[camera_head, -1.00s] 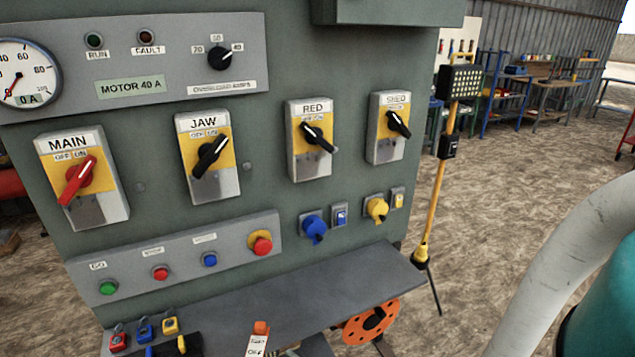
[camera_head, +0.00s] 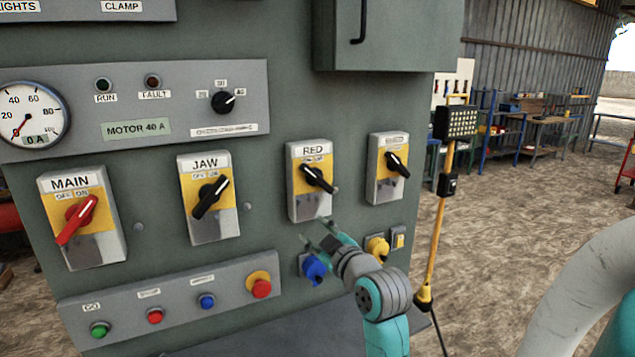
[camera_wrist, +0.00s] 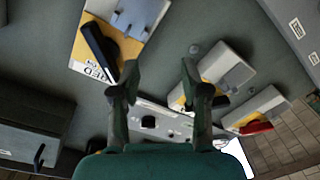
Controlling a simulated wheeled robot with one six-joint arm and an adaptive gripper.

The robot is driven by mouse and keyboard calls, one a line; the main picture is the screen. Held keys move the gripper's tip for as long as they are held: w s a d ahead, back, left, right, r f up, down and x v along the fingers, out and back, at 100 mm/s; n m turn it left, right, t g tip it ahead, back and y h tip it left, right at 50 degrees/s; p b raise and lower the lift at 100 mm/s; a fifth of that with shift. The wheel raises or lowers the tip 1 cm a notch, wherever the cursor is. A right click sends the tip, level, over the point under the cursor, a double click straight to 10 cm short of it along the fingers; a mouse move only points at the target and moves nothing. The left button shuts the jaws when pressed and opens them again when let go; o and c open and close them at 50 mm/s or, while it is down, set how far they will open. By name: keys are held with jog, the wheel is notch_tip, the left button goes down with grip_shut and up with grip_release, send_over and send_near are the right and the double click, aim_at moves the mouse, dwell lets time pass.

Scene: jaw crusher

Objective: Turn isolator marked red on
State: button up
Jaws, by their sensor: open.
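The isolator marked RED (camera_head: 310,207) is a grey and yellow box on the panel, with a black rotary handle (camera_head: 317,178) that slants from upper left to lower right. It also shows at the upper left of the wrist view (camera_wrist: 128,45), with its black handle (camera_wrist: 99,52) left of the fingers. My gripper (camera_head: 314,232) is open and empty, just below the RED isolator in the head view. In the wrist view its two fingers (camera_wrist: 158,78) are spread apart, with the RED handle outside them. I cannot tell how far the fingertips are from the panel.
The MAIN isolator (camera_head: 88,249) with its red handle and the JAW isolator (camera_head: 212,229) are to the left. Another isolator (camera_head: 386,187) is to the right. A blue socket (camera_head: 314,267) and a yellow socket (camera_head: 377,247) sit below. A yellow lamp pole (camera_head: 440,240) stands at right.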

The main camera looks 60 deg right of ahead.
jog(key=n, duration=0.1)
send_near(319, 180)
jog(key=shift+h, duration=0.4)
jog(key=x, duration=1)
jog(key=shift+w+d+f, duration=0.1)
jog(key=shift+w+f, duration=0.15)
jog(key=shift+w, duration=0.2)
grip_shut()
